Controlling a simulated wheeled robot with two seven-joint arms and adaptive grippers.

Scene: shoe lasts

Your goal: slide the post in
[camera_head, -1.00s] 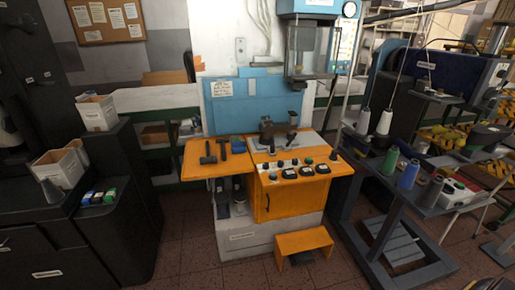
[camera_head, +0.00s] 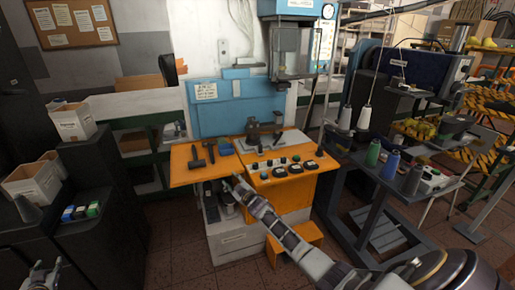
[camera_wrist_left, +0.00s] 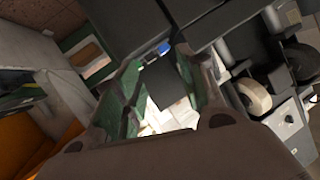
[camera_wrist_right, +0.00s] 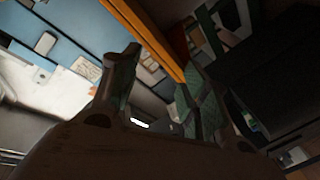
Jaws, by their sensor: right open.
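The orange-topped machine (camera_head: 262,182) stands in the middle of the head view. Dark metal fittings (camera_head: 265,130) sit on the grey plate at its back. Small upright parts (camera_head: 229,204) stand in the open bay under its left wing; I cannot tell which part is the post. My right gripper (camera_head: 238,184) is in front of the machine, near the edge of the left wing. In the right wrist view its fingers (camera_wrist_right: 155,100) are apart with nothing between them. My left gripper (camera_head: 42,274) is low at the far left; its fingers (camera_wrist_left: 160,90) are apart and empty.
Dark hammers (camera_head: 196,158) lie on the left wing. Black knobs and gauges (camera_head: 281,172) line the front panel. An orange step (camera_head: 295,238) is on the floor. A dark cabinet with white boxes (camera_head: 72,122) stands left, a cart with thread spools (camera_head: 390,165) right.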

